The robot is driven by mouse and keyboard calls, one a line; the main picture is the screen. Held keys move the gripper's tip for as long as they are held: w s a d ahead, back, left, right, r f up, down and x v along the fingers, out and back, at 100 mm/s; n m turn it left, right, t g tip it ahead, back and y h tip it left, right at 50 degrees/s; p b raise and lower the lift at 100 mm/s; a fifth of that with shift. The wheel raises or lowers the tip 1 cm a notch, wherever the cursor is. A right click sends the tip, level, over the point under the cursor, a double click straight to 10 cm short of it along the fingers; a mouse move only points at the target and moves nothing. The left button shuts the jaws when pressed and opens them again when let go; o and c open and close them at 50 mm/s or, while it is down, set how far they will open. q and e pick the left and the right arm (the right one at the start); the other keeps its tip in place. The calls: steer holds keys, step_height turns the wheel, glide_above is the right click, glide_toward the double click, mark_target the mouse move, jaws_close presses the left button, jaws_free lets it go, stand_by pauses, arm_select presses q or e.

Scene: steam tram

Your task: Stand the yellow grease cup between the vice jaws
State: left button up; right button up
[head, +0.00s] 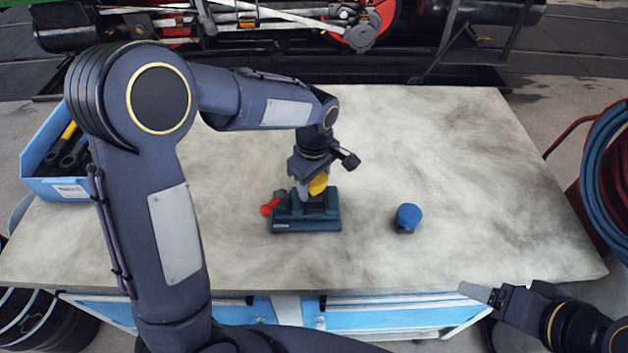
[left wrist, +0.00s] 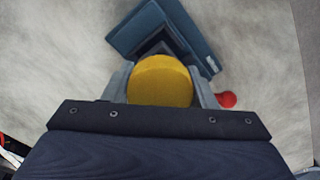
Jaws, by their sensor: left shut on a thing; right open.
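The yellow grease cup (head: 318,183) is held in my left gripper (head: 309,188), right over the vice in the head view. In the left wrist view the cup (left wrist: 160,82) shows as a round yellow top between the two grey fingers. The dark blue-green vice (head: 306,221) stands on the bench with a red handle end (head: 269,206) at its left. It also shows behind the cup in the left wrist view (left wrist: 150,28). The cup's lower end and its contact with the jaws are hidden. My right gripper (head: 482,294) is open and empty past the bench's front right edge.
A blue-capped cup (head: 408,217) stands on the bench (head: 450,150) right of the vice. A blue bin (head: 50,185) with dark and yellow-handled tools is at the left end. Coiled hoses (head: 607,170) are at the right. The bench's right half is mostly clear.

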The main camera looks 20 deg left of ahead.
arm_select(q)
steer(key=shift+f+b, duration=1.15)
steer(key=shift+f, duration=0.3)
stand_by(1.6)
